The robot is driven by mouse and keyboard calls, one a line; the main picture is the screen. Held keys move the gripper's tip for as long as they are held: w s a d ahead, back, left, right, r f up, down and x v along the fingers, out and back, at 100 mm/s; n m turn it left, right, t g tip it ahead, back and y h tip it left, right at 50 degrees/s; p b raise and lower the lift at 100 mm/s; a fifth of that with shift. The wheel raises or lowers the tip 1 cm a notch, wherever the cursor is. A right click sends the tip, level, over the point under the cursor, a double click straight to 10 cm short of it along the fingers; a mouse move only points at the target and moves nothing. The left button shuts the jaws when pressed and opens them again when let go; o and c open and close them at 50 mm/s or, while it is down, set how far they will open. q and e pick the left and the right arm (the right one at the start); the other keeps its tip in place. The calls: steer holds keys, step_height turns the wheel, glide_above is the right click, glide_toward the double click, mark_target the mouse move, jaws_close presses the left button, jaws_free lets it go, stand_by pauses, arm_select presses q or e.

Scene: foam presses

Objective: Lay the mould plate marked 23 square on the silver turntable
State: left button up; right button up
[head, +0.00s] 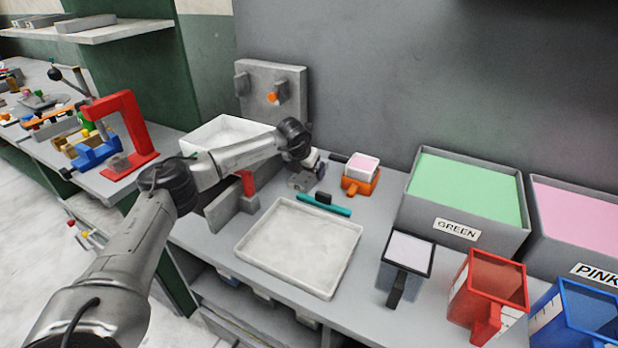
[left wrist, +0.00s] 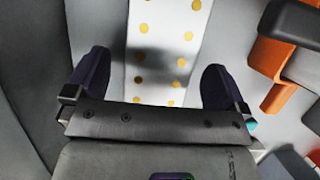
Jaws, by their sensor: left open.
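My left gripper (head: 304,180) is over the bench, near the back wall and left of the orange holder. In the left wrist view its two dark fingers (left wrist: 155,78) stand apart. A white strip with yellow dots (left wrist: 165,22) shows between and beyond them; I cannot tell what it is or whether the fingers touch it. I can make out neither a plate marked 23 nor a silver turntable in these views. My right gripper is not in view.
A shallow white tray (head: 262,250) lies in front, with a teal tool (head: 335,209) behind it. The orange holder (head: 358,187) is right of the gripper. The green-filled bin (head: 458,231), pink-filled bin (head: 585,270) and several scoops, one red (head: 483,295), crowd the right.

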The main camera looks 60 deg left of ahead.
arm_select(q)
steer(key=shift+x, duration=0.75)
steer(key=c, duration=1.3)
steer(key=shift+r, duration=0.15)
steer(key=shift+c, duration=0.5)
